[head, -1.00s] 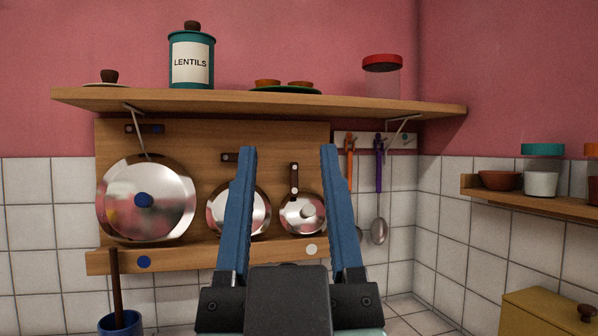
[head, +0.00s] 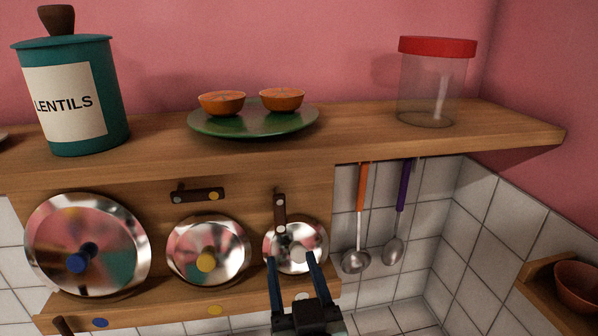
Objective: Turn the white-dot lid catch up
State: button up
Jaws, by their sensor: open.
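The white-dot lid catch (head: 280,213) is a short dark-brown bar on the wooden back board, standing upright in the picture. Its white dot is near the lower end, which overlaps the upper left rim of the small steel lid (head: 315,240). I cannot tell the gap in depth between the fingertips and the lid. The gripper covers part of the lid's lower edge and the rail.
The yellow-dot catch (head: 197,195) lies level above the middle lid (head: 209,250). A large lid (head: 88,245) stands left. The shelf (head: 400,145) overhangs, bearing a lentils tin (head: 75,95), a green plate (head: 254,122) and a red-topped jar (head: 430,85). Ladles (head: 358,215) hang right.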

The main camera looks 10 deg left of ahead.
aim_at(280, 220)
jog(key=p+x, duration=0.4)
jog(key=x, duration=0.9)
jog(key=shift+a+f+p, duration=0.1)
jog(key=shift+p, duration=0.25)
grip_shut()
dwell(1.0)
